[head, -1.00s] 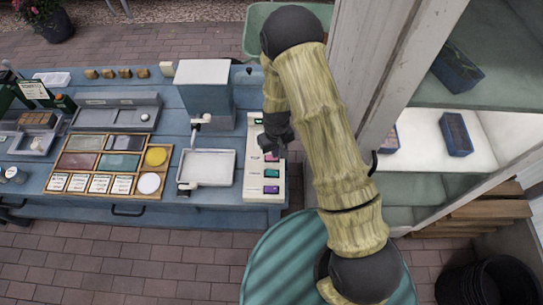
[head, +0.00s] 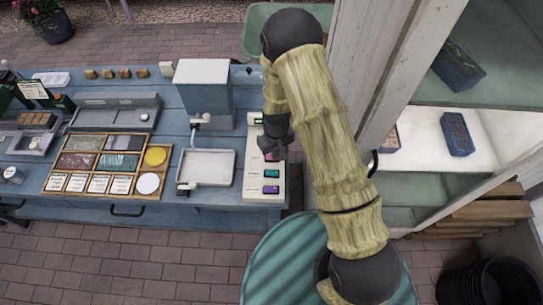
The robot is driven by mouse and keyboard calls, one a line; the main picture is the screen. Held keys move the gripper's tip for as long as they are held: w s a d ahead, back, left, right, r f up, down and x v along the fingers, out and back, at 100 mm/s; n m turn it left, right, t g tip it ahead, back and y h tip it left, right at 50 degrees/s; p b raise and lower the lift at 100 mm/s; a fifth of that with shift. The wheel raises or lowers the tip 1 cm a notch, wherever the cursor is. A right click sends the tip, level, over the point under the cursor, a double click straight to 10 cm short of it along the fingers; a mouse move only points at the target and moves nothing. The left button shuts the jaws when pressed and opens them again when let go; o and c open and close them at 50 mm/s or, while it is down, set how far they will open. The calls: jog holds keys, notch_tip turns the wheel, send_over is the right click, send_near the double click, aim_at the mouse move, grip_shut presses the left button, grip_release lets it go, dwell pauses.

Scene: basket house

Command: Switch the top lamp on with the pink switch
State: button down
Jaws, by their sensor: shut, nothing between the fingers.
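The cream switch panel (head: 251,181) lies at the right end of the blue table. It bears a green switch (head: 258,121) at the far end, and a teal switch (head: 270,174) and a purple switch (head: 271,190) at the near end. The pink switch (head: 272,157) is between them, mostly hidden by my gripper (head: 270,150). My gripper is shut and empty, pointing down over the pink switch; I cannot tell whether it touches. The cabinet's middle shelf (head: 489,144) is brightly lit, while the upper shelf (head: 480,91) looks dimmer. No lamp itself is visible.
A white tray (head: 207,166) and a blue-grey box (head: 203,88) stand left of the panel. The white cabinet frame (head: 375,75) rises close to the right of my arm. A round green ribbed table (head: 268,262) is in front.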

jog(key=shift+r+p, duration=2.4)
jog(key=shift+r, duration=1.05)
